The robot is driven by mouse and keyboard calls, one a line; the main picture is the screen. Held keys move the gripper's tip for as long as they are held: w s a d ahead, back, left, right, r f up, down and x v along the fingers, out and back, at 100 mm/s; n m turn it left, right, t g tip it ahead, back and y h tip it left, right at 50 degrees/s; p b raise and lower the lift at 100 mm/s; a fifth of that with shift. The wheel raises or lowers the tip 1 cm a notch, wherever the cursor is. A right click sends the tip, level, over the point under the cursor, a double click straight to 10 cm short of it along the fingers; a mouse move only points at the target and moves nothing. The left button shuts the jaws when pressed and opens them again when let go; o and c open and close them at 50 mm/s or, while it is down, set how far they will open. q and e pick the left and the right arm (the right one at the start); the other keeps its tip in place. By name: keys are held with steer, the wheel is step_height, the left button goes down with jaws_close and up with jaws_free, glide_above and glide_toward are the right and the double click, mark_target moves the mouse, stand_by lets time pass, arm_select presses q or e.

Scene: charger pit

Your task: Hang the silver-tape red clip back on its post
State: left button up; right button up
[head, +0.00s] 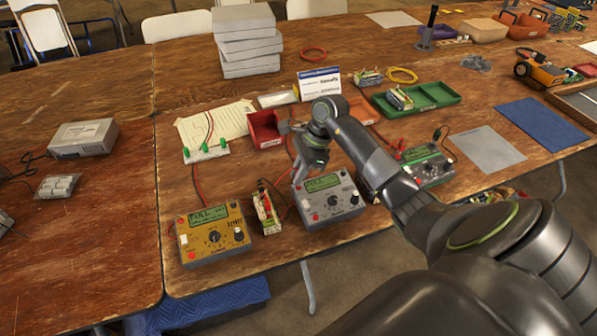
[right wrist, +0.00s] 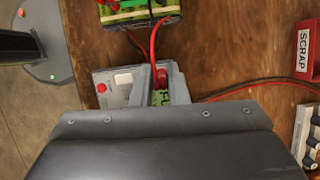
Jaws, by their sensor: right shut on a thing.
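My right gripper (head: 308,172) hangs just above the back edge of the silver charger (head: 328,203), whose screen is lit green. In the right wrist view the gripper (right wrist: 160,94) is shut on a red clip (right wrist: 161,76) with a red cable (right wrist: 153,42) running up from it. I cannot make out silver tape on the clip. The silver charger (right wrist: 112,84) lies partly hidden below the fingers. A white strip with several green posts (head: 206,153) stands left of the gripper. I cannot tell which post belongs to the clip. My left gripper is not in view.
A yellow charger (head: 213,234) and a battery pack (head: 266,209) stand left of the silver charger. Another charger (head: 428,166) stands right, beyond my arm. A red scrap bin (head: 264,130) is behind the gripper; its label shows in the right wrist view (right wrist: 303,50). Loose cables cross the table.

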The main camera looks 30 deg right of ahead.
steer(key=b, duration=0.3)
steer(key=shift+f, duration=0.2)
stand_by(2.5)
stand_by(0.3)
steer(key=o, duration=0.8)
steer(key=shift+o, duration=0.6)
steer(key=shift+o, duration=0.7)
steer(key=shift+r+p, duration=1.6)
steer(key=shift+r, duration=2.2)
